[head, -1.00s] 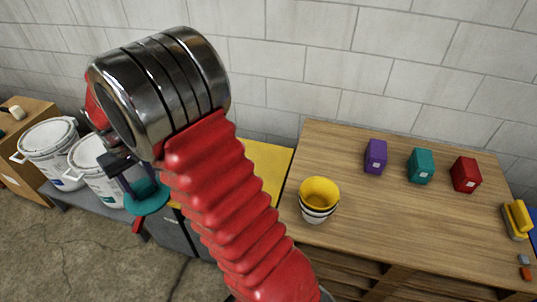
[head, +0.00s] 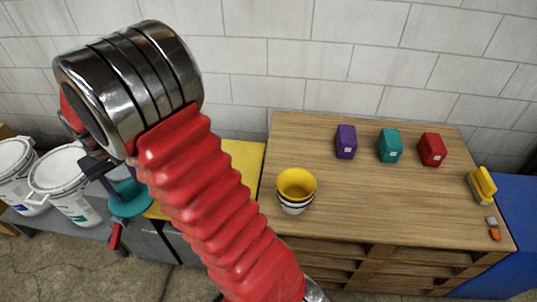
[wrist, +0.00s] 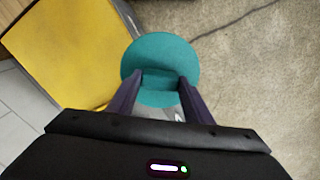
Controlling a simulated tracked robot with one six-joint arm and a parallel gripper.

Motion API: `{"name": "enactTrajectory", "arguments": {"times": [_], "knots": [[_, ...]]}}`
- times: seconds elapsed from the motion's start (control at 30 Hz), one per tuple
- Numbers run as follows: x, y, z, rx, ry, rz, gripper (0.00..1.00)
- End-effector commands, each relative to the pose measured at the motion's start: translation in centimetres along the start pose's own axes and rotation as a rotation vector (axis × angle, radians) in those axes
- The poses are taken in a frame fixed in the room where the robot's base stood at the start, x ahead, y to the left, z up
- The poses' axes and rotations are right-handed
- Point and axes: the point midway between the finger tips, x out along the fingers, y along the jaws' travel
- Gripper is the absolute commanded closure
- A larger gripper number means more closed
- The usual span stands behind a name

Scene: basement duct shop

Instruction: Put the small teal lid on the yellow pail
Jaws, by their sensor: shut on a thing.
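The small teal lid (wrist: 160,60) is a round disc held between the two dark fingers of my gripper (wrist: 158,92) in the wrist view. In the head view the lid (head: 130,200) hangs below my gripper (head: 117,180) at the left, partly hidden by my arm. The yellow pail (head: 296,183) stands upright on the wooden bench, open at the top. It sits in a stack with pale pails below it. My gripper is well to the left of it, apart from it.
Purple (head: 346,142), teal (head: 389,146) and red (head: 432,150) boxes stand along the back of the wooden bench (head: 400,205). A yellow-topped unit (head: 243,165) adjoins the bench. White lidded buckets (head: 66,185) stand at the far left. A yellow brush-like item (head: 482,184) lies at the bench's right.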

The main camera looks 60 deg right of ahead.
Motion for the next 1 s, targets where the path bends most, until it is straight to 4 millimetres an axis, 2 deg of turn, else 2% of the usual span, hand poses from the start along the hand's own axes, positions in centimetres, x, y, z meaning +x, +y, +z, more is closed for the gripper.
{"name": "enactTrajectory", "arguments": {"times": [0.1,0.57,1.0], "knots": [[0.1,3.4,0.2,0.114,0.0,0.0,0.87],[0.5,15.3,2.9,0.55,0.0,0.0,0.87],[1.0,25.5,7.8,0.966,-0.001,0.001,0.87]]}}
